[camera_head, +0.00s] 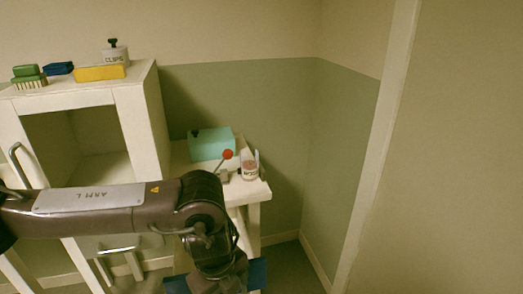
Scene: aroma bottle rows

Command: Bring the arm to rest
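My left arm (100,200), marked "ARM L", reaches in from the left across the front of the white cabinet. Its elbow bends downward near the middle, and its lower end (222,280) runs to the bottom edge of the picture. Dark blue flat parts (258,273) show on both sides of that lower end; I cannot tell what they belong to. The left fingertips are not visible, so I cannot see whether the gripper is open or holds anything. My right arm and gripper are not in view.
A white cabinet (135,108) with an open compartment bears a "CLIPS" container (115,57), a yellow block (100,73), a blue block (59,69) and a green brush (29,76). A white side table (257,190) holds a teal box (211,145) and a jar (249,171). The right side is bare wall.

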